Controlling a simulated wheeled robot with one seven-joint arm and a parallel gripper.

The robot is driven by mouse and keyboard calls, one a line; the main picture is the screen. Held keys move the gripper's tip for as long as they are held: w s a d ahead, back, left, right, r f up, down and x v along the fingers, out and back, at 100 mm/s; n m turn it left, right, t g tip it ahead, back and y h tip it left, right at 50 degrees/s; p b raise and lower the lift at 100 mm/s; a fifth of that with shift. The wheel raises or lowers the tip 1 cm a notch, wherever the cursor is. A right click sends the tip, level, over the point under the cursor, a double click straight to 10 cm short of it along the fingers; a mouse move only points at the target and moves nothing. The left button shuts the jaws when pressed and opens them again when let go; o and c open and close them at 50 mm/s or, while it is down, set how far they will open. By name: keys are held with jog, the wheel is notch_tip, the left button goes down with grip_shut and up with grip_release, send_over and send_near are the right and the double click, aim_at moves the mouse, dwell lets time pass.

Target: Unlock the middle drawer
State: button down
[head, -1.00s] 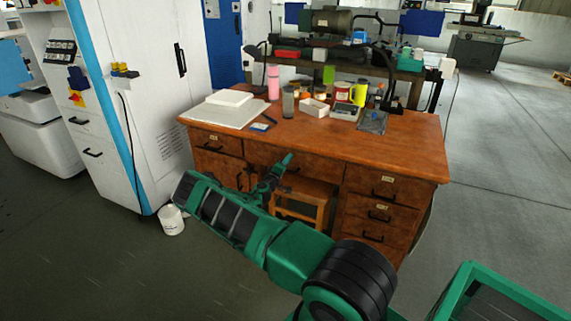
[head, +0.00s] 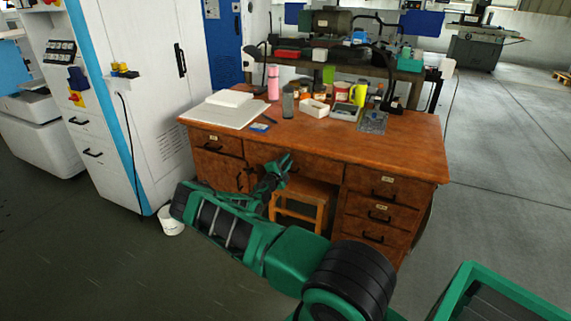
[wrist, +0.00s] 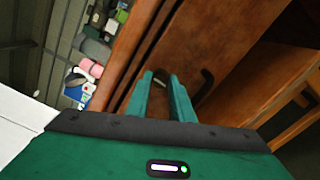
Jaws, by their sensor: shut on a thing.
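The brown wooden desk's middle drawer (head: 318,166) is the wide front under the centre of the desktop, and it looks closed. My gripper (head: 285,163) is in front of its left part. In the wrist view my gripper (wrist: 165,84) has its two green fingers close together at the drawer front (wrist: 185,48). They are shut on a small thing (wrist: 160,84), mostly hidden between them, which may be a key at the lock. A dark curved handle (wrist: 205,86) is just right of the fingers, apart from them. The state of the lock cannot be seen.
A wooden stool (head: 300,204) stands in the kneehole below. Side drawers (head: 378,214) are on the right, a cupboard (head: 218,168) on the left. Bottles, cups and boxes crowd the desktop's back (head: 420,128). A white cabinet (head: 150,80) stands left; a white bucket (head: 171,222) is on the floor.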

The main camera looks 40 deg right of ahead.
jog(key=shift+w+a+f+n, duration=0.2)
jog(key=shift+w+a+n, duration=0.05)
jog(key=shift+n, duration=0.25)
jog(key=c, duration=1.7)
grip_release()
jog(key=shift+o, duration=0.8)
jog(key=shift+s+d, duration=0.1)
jog(key=shift+d, duration=0.05)
jog(key=shift+r, duration=0.1)
jog(key=v, duration=1)
jog(key=shift+s+a, duration=0.15)
jog(key=shift+a, duration=0.2)
